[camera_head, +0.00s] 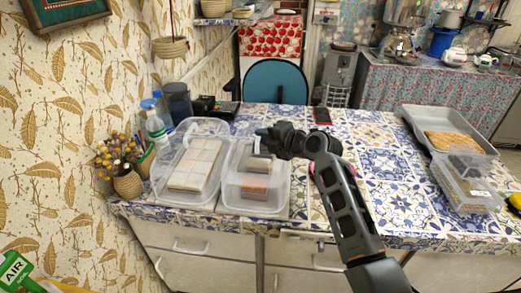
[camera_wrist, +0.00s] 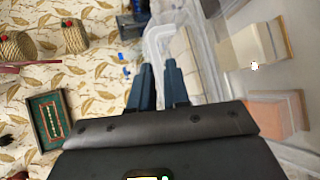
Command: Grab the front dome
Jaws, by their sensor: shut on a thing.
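Two clear plastic domes stand on the left of the tiled table. The one by my gripper (camera_head: 259,140), the front dome (camera_head: 233,190), covers light and reddish-brown blocks (camera_head: 254,187). Its clear wall also shows in the wrist view (camera_wrist: 207,62). My gripper is at its upper back edge, with its fingers (camera_wrist: 158,84) close together and shut on the clear dome. The exact grip point is hard to see through the clear plastic. The other dome (camera_head: 160,185), to its left, covers pale blocks (camera_head: 195,163).
A flower basket (camera_head: 128,184) and bottles (camera_head: 155,126) stand by the wall at left. A tray (camera_head: 412,118) and a clear box (camera_head: 470,187) stand at right. A blue chair (camera_head: 275,85) is behind the table. The tabletop's middle (camera_head: 370,150) is mostly clear.

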